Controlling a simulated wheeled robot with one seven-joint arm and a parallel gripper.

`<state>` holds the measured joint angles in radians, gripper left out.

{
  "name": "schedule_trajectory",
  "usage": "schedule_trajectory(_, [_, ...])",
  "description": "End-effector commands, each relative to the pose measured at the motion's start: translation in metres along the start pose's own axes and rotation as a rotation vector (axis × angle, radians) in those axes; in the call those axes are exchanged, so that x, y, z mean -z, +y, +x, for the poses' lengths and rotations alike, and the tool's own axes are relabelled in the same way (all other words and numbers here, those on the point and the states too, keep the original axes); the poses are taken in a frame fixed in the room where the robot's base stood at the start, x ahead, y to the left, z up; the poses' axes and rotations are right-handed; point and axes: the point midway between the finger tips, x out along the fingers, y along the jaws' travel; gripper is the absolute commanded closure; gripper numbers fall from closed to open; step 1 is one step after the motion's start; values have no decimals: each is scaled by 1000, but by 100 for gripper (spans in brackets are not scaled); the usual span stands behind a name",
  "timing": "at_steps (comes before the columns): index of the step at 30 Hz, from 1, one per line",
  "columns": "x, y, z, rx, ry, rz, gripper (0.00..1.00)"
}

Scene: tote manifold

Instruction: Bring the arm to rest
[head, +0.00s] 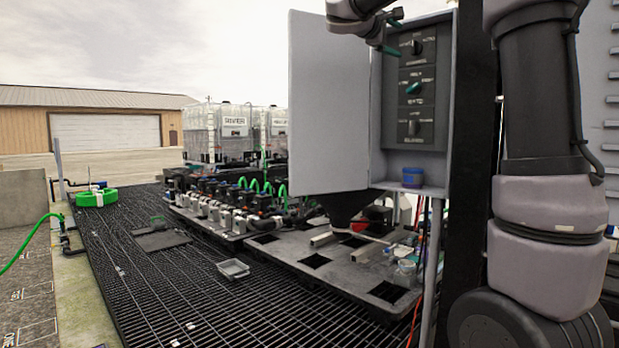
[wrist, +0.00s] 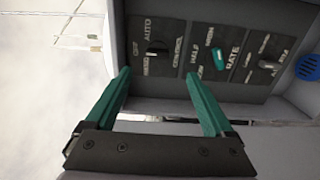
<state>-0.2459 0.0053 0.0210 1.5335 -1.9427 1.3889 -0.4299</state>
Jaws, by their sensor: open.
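My gripper shows in the wrist view (wrist: 158,82) with its two green fingers apart and nothing between them. Its fingers point toward a dark control panel (wrist: 180,60) with several knobs, and I cannot tell how far off it is. In the head view my gripper (head: 396,18) is at the top, in front of the upper part of the panel (head: 432,75) in an open grey cabinet (head: 330,110). My arm comes in from the top and stands large at the right. A teal knob (head: 413,88) is in the middle of the panel, with dark knobs above and below.
A blue round container (head: 413,177) sits on the cabinet's bottom ledge. Below are a grey pallet (head: 300,248) and a row of valves and hoses. Clear totes (head: 217,130) stand behind. A small grey tray (head: 233,268) lies on the dark grating, which is mostly free at the left.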

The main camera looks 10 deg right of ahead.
Motion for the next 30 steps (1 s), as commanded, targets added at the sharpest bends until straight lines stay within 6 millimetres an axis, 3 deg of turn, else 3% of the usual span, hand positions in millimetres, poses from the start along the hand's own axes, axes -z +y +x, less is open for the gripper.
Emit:
schedule_trajectory(2, [-9,-9,-1,38,3,18,12])
schedule_trajectory(5, [-32,-40,-6,158,9,78,12])
schedule_trajectory(8, [-66,-90,-23,346,13,184,12])
schedule_trajectory(11, [-98,-147,-52,554,5,323,12])
schedule_trajectory(15, [-134,-219,-106,829,-29,550,12])
schedule_trajectory(21, [-165,-299,-192,1175,-122,918,12])
schedule_trajectory(25, [-174,-330,-234,1328,-188,1122,12])
schedule_trajectory(30, [-176,-347,-259,1427,-242,1270,12])
